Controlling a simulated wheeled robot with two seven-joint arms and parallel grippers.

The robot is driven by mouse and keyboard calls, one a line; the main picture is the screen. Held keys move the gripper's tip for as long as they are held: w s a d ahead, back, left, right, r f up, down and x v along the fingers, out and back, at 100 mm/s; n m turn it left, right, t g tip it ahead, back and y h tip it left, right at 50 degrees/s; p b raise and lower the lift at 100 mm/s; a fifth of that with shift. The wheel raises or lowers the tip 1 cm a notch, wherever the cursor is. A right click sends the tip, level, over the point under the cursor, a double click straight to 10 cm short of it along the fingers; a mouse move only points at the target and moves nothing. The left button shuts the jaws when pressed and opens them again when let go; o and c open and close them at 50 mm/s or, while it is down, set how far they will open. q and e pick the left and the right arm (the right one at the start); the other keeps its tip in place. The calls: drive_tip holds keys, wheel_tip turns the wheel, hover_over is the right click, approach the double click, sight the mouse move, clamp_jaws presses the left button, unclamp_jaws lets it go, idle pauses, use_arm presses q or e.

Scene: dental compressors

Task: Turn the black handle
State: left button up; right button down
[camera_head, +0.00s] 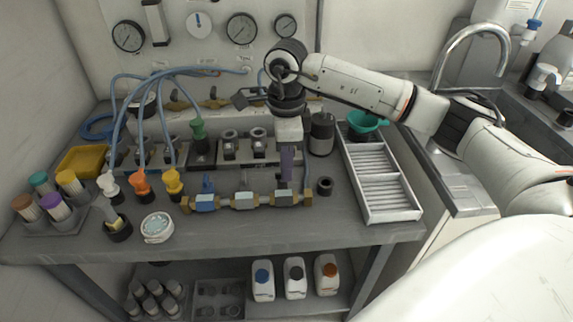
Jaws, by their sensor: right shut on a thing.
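A row of brass and blue valves (243,201) lies along the front of the grey table. My right gripper (288,148) points down over the right end of this row. It is shut on a dark, purplish upright handle (287,166) at the rightmost valve. The gripper hides the handle's top. A blue handle (207,185) stands upright at the left valve. I cannot make out a clearly black handle apart from the dark one in the gripper. My left gripper is not in view.
A white slotted tray (392,211) and a teal funnel (364,121) are at the right. Colored hose fittings (141,182), a round dish (157,226) and a yellow bin (84,161) are at the left. Gauges (241,28) hang behind. The table's front strip is clear.

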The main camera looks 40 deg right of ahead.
idle(0.3)
drive_tip(key=c, duration=1.9)
unclamp_jaws()
wheel_tip(320, 180, up, 10)
drive_tip(key=shift+r, duration=0.2)
drive_tip(key=shift+s+f, duration=0.1)
